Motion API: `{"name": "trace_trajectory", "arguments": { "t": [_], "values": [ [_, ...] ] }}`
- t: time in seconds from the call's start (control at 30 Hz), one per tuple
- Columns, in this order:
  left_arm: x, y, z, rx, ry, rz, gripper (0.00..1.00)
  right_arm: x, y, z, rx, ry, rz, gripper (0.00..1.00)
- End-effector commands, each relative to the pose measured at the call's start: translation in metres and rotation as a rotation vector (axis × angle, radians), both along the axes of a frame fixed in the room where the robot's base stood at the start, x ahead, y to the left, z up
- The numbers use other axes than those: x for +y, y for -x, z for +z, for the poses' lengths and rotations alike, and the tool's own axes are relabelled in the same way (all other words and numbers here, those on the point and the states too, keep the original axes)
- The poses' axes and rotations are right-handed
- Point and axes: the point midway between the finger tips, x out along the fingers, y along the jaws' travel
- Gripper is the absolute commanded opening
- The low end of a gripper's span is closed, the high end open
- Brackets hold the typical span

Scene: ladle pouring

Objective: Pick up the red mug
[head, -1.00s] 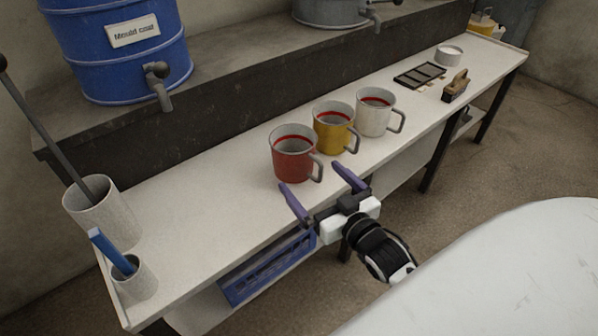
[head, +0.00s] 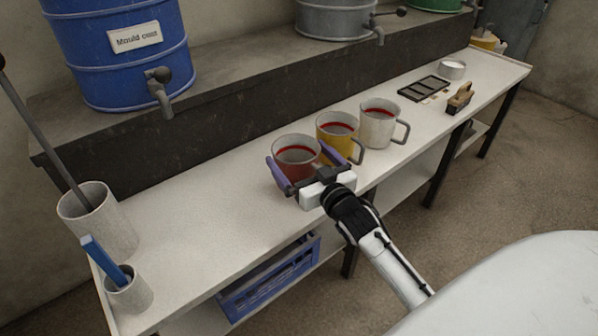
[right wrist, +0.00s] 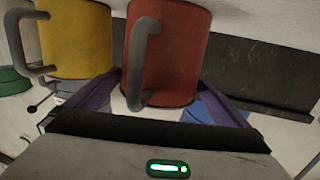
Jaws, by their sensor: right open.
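The red mug (head: 296,155) stands upright on the bench, the nearest of three mugs in a row. In the right wrist view the red mug (right wrist: 172,55) stands between my fingers, with its grey handle toward the gripper body. My right gripper (head: 300,165) is open, with one purple finger on each side of the mug. I cannot tell whether either finger touches it. The fingers also show in the right wrist view (right wrist: 160,97). The gripper hides the mug's lower front and its handle in the head view. My left gripper is not in view.
The yellow mug (head: 336,132) stands close behind the red one, near the right finger. A white mug (head: 379,126) is beyond it.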

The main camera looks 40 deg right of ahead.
Motion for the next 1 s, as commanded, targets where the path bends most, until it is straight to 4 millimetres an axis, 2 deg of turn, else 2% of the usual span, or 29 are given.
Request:
{"name": "trace_trajectory", "arguments": {
  "t": [0.13,0.47,0.77,0.87,1.0],
  "values": [
    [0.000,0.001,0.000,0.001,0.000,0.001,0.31,0.000,0.000,0.000,0.000,0.000,0.000,1.00],
    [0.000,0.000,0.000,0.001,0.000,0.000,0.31,0.000,0.001,0.000,0.000,0.000,0.000,0.44],
    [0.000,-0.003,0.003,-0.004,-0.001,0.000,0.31,0.000,0.000,0.007,-0.004,0.000,0.000,0.42],
    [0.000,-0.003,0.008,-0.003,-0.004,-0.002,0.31,0.000,0.000,0.022,-0.007,0.001,0.001,0.42],
    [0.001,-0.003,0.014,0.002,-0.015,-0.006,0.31,0.000,0.000,0.053,-0.008,0.004,0.001,0.42]
  ]
}}
